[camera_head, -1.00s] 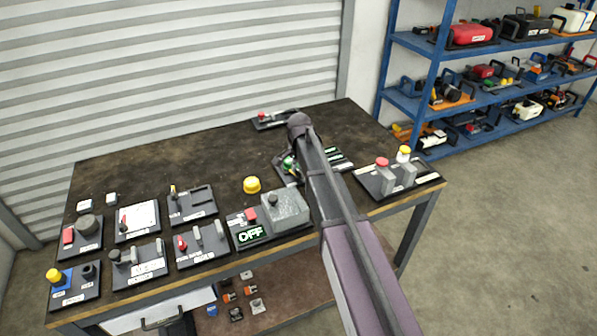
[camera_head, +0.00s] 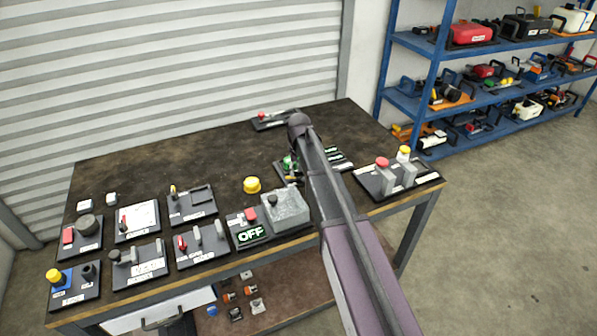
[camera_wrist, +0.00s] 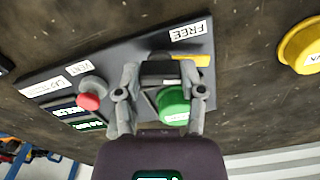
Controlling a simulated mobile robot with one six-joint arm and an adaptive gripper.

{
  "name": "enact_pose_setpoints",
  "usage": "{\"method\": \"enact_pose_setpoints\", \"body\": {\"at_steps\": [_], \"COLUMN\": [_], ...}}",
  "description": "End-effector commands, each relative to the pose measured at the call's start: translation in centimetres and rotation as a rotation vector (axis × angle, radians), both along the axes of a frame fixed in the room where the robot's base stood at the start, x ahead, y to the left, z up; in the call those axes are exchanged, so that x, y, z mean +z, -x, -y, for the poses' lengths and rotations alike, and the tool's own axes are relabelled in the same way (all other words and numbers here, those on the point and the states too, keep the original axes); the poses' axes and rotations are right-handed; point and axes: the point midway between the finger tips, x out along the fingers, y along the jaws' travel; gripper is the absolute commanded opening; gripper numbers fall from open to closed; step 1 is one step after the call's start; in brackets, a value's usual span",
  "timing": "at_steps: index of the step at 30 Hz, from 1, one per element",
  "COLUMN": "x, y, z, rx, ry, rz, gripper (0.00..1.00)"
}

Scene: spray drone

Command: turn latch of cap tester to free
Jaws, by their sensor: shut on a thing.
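The cap tester (camera_wrist: 130,45) is a dark panel on the table, largely hidden behind my arm in the head view (camera_head: 282,172). In the wrist view it carries a FREE label (camera_wrist: 188,31), a red knob (camera_wrist: 89,101), a green round part (camera_wrist: 174,105) and small lit displays. My gripper (camera_wrist: 160,75) is over the panel, its fingers closed around a dark block at the latch. A yellow bar (camera_wrist: 194,61), seemingly part of the latch, shows beside the right fingertip, just below the FREE label. The fingers hide the rest of the latch.
A yellow cap (camera_head: 252,185) stands on the table (camera_head: 150,165) left of my arm; it also shows in the wrist view (camera_wrist: 302,46). Several other panels fill the left; a two-post panel (camera_head: 420,180) stands right.

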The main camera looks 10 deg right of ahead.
Motion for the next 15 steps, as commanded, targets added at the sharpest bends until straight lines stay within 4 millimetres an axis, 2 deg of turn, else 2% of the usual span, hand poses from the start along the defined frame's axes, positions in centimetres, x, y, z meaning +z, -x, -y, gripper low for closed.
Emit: {"method": "enact_pose_setpoints", "body": {"at_steps": [6, 15], "x": [-0.05, -0.05], "y": [0.24, 0.26], "z": [0.02, 0.01], "rx": [0.160, 0.272], "ry": [0.000, -0.001], "rz": [-0.005, -0.005], "gripper": [0.04, 0.04]}}
